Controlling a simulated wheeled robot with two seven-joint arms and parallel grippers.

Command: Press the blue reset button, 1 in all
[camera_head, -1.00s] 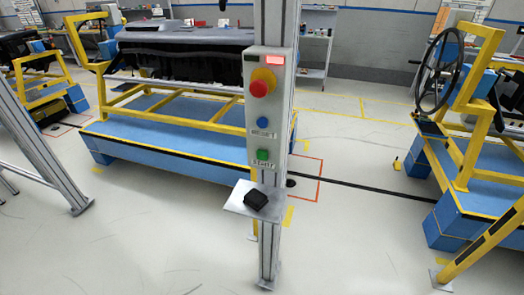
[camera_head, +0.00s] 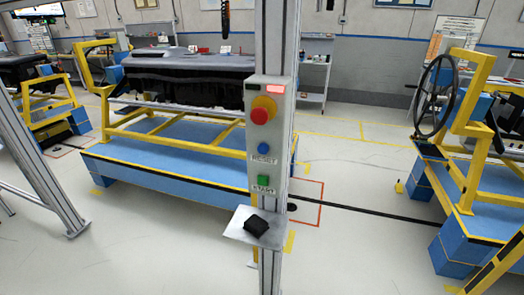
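The blue reset button (camera_head: 263,149) is a small round button on the front of a grey control box (camera_head: 283,135), with a RESET label just below it. The box is fixed to an upright metal post. Above the blue button is a red mushroom button (camera_head: 262,110) with a yellow collar, and a lit red indicator (camera_head: 274,88) is at the top. Below is a green button (camera_head: 263,181) with its own label. Neither of my grippers shows in the head view, and nothing covers the blue button.
A small metal shelf (camera_head: 237,226) with a black object (camera_head: 256,225) juts from the post below the box. A blue and yellow cart (camera_head: 165,160) with a dashboard stands behind. Another cart with a steering wheel (camera_head: 437,95) is at the right. Pale floor lies open in front.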

